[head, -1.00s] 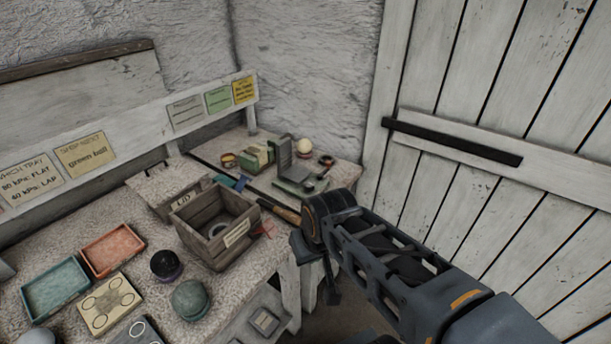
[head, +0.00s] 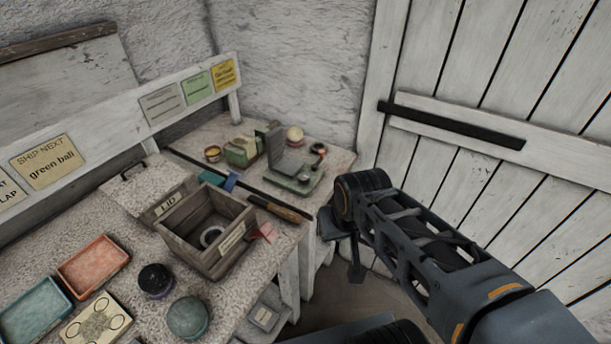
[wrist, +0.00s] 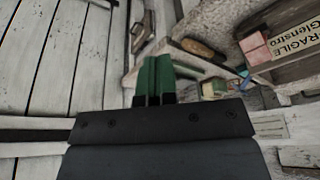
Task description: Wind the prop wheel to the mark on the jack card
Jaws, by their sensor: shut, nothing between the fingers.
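My gripper shows in the wrist view as two green fingers (wrist: 153,78) pressed together with nothing between them. In the head view my arm's end hangs to the right of the bench's right end, clear of the things on it, and its fingertips cannot be made out. A green-based device (head: 296,180) with an upright grey plate stands at the bench's far right end. A small dark round part (head: 318,149) shows beside it; I cannot tell whether this is the prop wheel. Grey (head: 162,104), green (head: 196,90) and yellow (head: 224,75) cards hang on the rail, too small to read; I cannot tell which is the jack card.
A wooden crate (head: 172,238) stands mid-bench with a lid (head: 130,190) behind it. A wooden-handled rod (head: 281,208) lies behind the crate. Balls (head: 188,317) and trays (head: 94,267) lie at the front left. A plank door (head: 450,60) stands at the right.

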